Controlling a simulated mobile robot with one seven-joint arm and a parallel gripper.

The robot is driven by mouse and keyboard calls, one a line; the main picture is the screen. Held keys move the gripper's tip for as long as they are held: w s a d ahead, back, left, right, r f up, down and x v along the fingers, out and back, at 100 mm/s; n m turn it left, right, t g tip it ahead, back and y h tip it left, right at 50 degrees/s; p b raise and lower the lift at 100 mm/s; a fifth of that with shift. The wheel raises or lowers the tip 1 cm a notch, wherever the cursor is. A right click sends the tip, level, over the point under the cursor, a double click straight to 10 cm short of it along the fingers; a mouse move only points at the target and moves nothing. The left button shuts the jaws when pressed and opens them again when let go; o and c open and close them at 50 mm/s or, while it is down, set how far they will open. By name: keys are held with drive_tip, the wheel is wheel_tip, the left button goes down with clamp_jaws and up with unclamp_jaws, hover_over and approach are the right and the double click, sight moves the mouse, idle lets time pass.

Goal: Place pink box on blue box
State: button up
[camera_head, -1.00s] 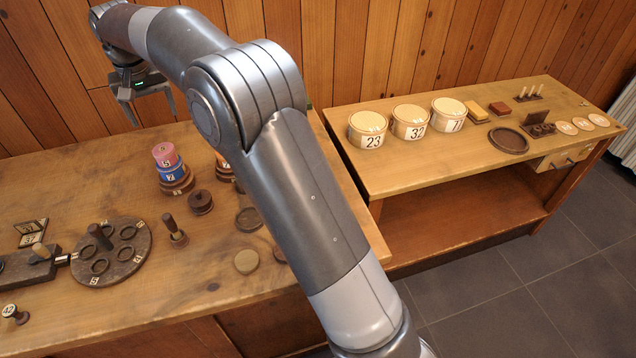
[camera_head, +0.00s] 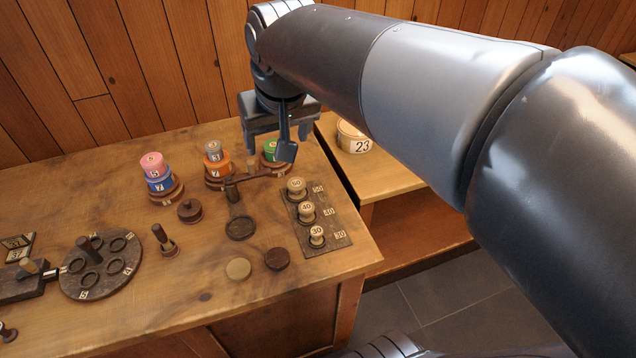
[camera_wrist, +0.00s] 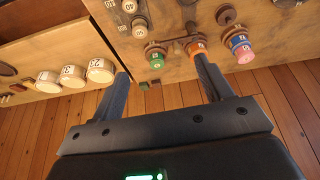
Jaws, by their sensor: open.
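The pink box (camera_head: 153,164), a short round spool, sits on top of the blue box (camera_head: 160,183), which rests on a brown round base (camera_head: 167,196) at the back of the table. In the wrist view the pink box (camera_wrist: 245,57) and the blue box (camera_wrist: 239,43) show at the right. My gripper (camera_head: 277,148) is open and empty, apart from both and to their right, above the table's back right part. The wrist view shows its spread fingers (camera_wrist: 163,78) with nothing held between them.
An orange and grey stack (camera_head: 216,163) and a green spool (camera_head: 270,151) stand near my gripper, the green one partly hidden by it. A numbered board with pale spools (camera_head: 312,213) lies at the right. A side table (camera_head: 378,180) adjoins.

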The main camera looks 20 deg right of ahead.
drive_tip(key=s+d+f, duration=0.2)
drive_tip(key=s+f, duration=0.1)
drive_tip(key=s, duration=0.3)
drive_tip(key=s+d+f+t, duration=0.1)
drive_tip(key=s+d+f, duration=0.1)
drive_tip(key=s+f, duration=0.2)
drive_tip(key=shift+s+d+m, duration=0.3)
drive_tip(key=shift+s+d, duration=0.05)
drive_tip(key=shift+s, duration=0.5)
drive_tip(key=shift+r, duration=0.1)
